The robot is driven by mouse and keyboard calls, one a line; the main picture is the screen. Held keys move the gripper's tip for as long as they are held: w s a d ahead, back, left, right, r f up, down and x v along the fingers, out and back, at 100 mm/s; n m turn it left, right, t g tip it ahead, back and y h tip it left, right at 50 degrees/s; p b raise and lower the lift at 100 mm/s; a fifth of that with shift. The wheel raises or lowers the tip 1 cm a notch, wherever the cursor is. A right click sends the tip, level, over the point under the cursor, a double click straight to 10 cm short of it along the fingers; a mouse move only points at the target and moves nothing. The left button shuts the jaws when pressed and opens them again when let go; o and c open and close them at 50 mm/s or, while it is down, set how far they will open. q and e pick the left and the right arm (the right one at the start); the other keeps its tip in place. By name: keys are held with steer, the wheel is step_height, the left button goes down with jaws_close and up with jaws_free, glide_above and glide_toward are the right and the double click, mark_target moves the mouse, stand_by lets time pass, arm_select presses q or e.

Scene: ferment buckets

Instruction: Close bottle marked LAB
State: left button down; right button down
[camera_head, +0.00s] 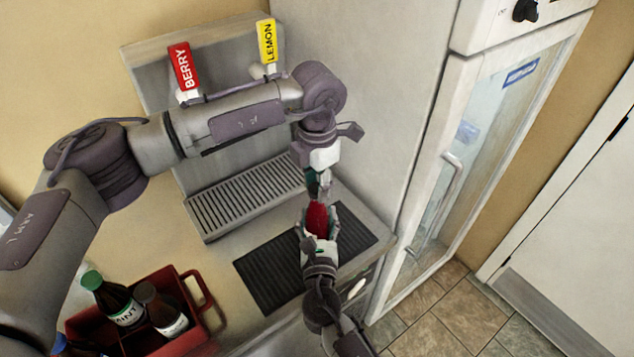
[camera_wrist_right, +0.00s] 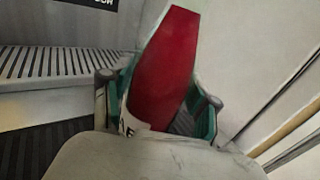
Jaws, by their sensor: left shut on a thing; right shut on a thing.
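A red bottle (camera_head: 317,219) stands out above the black mat in the head view. My right gripper (camera_head: 318,238) is shut around its lower part. In the right wrist view the red bottle (camera_wrist_right: 163,75) sits between the teal-lined fingers of my right gripper (camera_wrist_right: 158,108); only a sliver of its white label shows, and I cannot read it. My left gripper (camera_head: 319,184) points down just above the bottle's top. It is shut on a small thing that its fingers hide. I cannot tell whether that thing touches the bottle.
A red crate (camera_head: 205,300) at lower left holds a green-capped MINT bottle (camera_head: 115,301) and a dark bottle (camera_head: 160,308). Behind are a drip grille (camera_head: 245,204) and BERRY (camera_head: 184,68) and LEMON (camera_head: 267,42) tap handles. A glass-door fridge (camera_head: 480,150) stands right.

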arm_select(q)
steer(key=c, duration=0.7)
jaws_free()
step_height(320, 180, up, 12)
arm_select(e)
steer(key=shift+c, duration=1.1)
jaws_free()
